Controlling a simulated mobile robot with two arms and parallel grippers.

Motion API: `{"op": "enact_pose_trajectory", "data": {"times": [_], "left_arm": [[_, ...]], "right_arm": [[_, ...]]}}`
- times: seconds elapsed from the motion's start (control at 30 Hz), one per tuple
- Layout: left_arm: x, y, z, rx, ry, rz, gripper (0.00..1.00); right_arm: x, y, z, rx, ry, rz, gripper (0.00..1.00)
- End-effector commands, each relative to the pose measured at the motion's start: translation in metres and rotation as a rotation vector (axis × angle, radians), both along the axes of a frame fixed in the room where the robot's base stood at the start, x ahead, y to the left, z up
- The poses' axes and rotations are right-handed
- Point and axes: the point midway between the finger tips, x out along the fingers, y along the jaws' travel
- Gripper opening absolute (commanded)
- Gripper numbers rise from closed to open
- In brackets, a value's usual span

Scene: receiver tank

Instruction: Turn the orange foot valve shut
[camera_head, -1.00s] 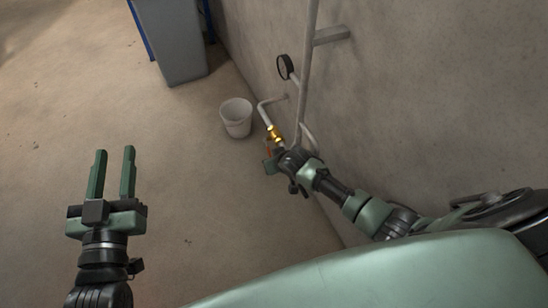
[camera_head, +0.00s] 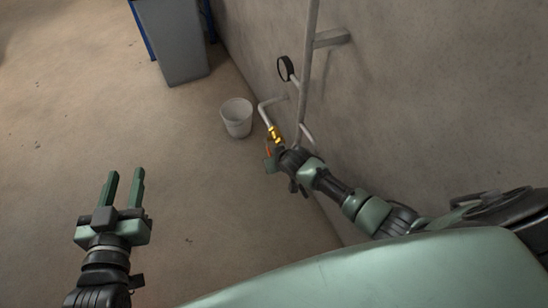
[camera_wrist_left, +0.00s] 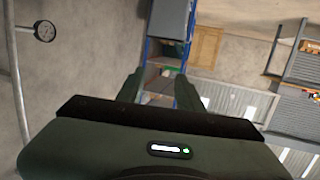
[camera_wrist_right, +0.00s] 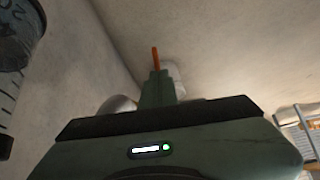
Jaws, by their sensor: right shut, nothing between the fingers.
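The foot valve's orange handle (camera_head: 268,150) shows as a small sliver beside its brass fitting (camera_head: 275,133) on the pipe low by the wall. In the right wrist view the orange handle (camera_wrist_right: 155,57) stands up just beyond my fingertips. My right gripper (camera_head: 270,164) is at the valve, partly hidden by its own wrist. In the right wrist view its fingers (camera_wrist_right: 158,76) are together with nothing between them. Whether they touch the handle I cannot tell. My left gripper (camera_head: 125,173) is open and empty over the floor at the left, away from the valve.
A white bucket (camera_head: 237,117) stands on the floor left of the valve pipe. A round gauge (camera_head: 285,68) and a vertical pipe (camera_head: 309,60) are by the wall. A grey bin (camera_head: 172,45) stands at the back. The floor at the left is clear.

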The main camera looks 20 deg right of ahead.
Motion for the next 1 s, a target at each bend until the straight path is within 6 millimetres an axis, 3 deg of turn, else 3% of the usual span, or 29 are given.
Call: {"op": "enact_pose_trajectory", "data": {"times": [1.0], "left_arm": [[-0.017, 0.008, -0.041, 0.052, 0.217, 0.009, 0.36]], "right_arm": [[0.0, 0.0, 0.008, 0.0, 0.001, 0.0, 0.0]]}}
